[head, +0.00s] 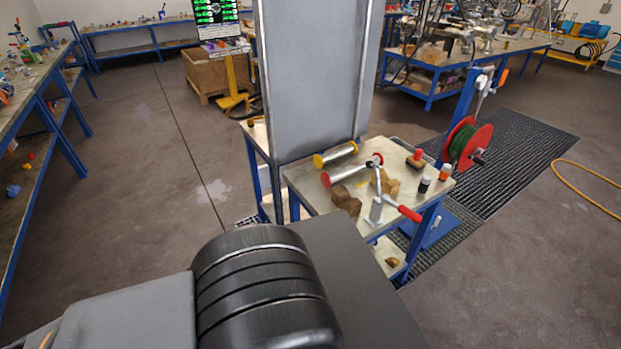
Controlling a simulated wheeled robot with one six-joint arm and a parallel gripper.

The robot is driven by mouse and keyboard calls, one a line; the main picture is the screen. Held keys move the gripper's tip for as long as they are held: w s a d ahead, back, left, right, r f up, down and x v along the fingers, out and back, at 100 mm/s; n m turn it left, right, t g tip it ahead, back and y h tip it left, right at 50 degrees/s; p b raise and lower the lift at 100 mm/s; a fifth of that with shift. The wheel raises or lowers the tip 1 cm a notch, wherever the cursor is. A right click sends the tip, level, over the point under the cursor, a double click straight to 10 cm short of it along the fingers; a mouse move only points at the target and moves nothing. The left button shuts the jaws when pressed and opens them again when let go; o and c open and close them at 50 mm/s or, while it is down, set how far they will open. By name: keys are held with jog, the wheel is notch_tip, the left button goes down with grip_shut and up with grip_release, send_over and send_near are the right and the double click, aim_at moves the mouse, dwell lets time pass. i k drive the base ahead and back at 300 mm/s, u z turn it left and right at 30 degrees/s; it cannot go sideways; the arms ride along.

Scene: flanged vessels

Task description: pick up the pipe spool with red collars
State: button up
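The pipe spool with red collars (346,173) lies on a small metal-topped workbench (310,195). One red round collar faces me at its left end and another shows at its right end. A second spool with yellow collars (337,153) lies just behind it, apart from it. My gripper is not in view. Only dark and grey parts of my own body show at the bottom, well in front of the bench.
Small bottles (424,184) stand to the right. A red reel (470,143) is at right.

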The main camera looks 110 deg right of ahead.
aim_at(354, 168)
jog(key=i, duration=0.3)
jog(key=z, duration=2.6)
jog(key=i, duration=3.05)
jog(key=z, duration=3.3)
jog(key=i, duration=0.5)
